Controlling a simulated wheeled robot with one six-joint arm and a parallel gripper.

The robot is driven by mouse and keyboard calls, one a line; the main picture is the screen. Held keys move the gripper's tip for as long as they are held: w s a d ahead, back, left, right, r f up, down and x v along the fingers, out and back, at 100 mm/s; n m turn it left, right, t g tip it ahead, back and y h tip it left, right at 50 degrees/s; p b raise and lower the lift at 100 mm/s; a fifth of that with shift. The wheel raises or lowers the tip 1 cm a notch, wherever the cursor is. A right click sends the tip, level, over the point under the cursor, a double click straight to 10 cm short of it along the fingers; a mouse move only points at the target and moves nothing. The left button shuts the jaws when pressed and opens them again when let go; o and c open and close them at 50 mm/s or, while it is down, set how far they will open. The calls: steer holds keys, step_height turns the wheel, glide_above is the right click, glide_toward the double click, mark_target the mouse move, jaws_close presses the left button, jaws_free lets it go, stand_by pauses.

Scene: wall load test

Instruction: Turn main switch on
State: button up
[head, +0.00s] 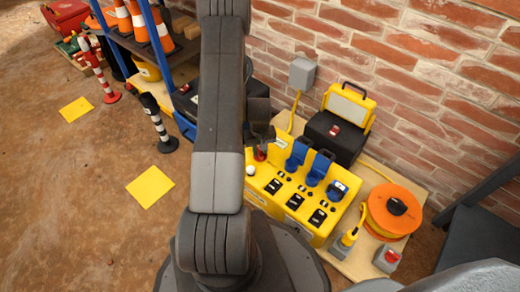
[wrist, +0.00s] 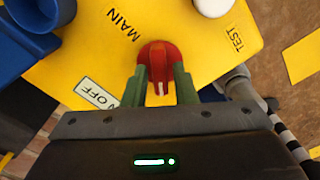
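The main switch is a red rotary knob (wrist: 158,56) on a yellow panel (wrist: 90,62), beside the printed word MAIN. Its raised grip has a white mark pointing toward the bottom of the wrist view. A white label (wrist: 97,93) reads OFF; lettering beside it is partly hidden by a finger. My gripper (wrist: 160,78) has its two green fingers on either side of the knob's grip, with a narrow gap visible between them. Contact cannot be made out. In the head view, the knob (head: 260,154) shows small and partly hidden beside my arm, at the yellow panel's left end.
A white round knob (wrist: 213,6) lies near the TEST label. Blue holders (head: 298,152) stand behind the black switches. An orange cable reel (head: 392,210) and a black-and-yellow case (head: 340,125) sit right of the panel, near the brick wall. Floor at left is mostly clear, with yellow sheets (head: 150,187).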

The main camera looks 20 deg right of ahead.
jaws_close()
steer(key=shift+m, duration=0.4)
steer(key=m, duration=0.4)
steer(key=shift+m+b, duration=0.3)
steer(key=shift+m, duration=0.1)
steer(key=m, duration=0.4)
steer(key=shift+m, duration=0.4)
steer(key=shift+o, duration=1.7)
jaws_free()
